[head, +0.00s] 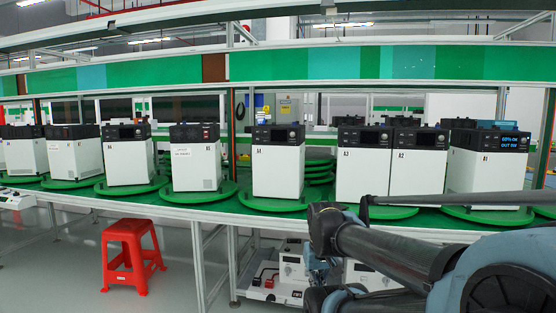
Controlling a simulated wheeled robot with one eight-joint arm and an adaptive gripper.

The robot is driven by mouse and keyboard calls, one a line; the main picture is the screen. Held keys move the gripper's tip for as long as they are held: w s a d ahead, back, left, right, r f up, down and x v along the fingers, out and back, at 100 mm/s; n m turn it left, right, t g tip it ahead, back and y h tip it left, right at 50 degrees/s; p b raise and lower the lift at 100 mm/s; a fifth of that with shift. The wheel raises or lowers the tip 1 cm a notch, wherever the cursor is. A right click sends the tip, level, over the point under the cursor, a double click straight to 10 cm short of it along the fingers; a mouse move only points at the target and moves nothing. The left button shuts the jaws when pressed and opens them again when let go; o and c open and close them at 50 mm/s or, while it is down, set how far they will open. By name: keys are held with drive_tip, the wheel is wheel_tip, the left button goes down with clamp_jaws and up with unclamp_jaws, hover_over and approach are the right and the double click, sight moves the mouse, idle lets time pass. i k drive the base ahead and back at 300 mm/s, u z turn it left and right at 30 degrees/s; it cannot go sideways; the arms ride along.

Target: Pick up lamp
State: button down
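No loose lamp can be made out on the line or the floor. The only lamps I can tell are the lit ceiling lights, such as one tube light (342,24) high above the line and another (150,40) further left. My dark arm reaches in from the lower right, in front of the line, and bends down near the bottom middle.
A long green-topped line (215,212) carries several white box units with black tops, one being A4 (278,168), on round green turntables (272,204). A red stool (131,253) stands on the floor at left. White equipment (292,262) sits under the line behind my arm.

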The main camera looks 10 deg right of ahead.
sight(262, 116)
drive_tip(key=u, duration=0.6)
drive_tip(key=i, duration=1.4)
drive_tip(key=u, duration=0.2)
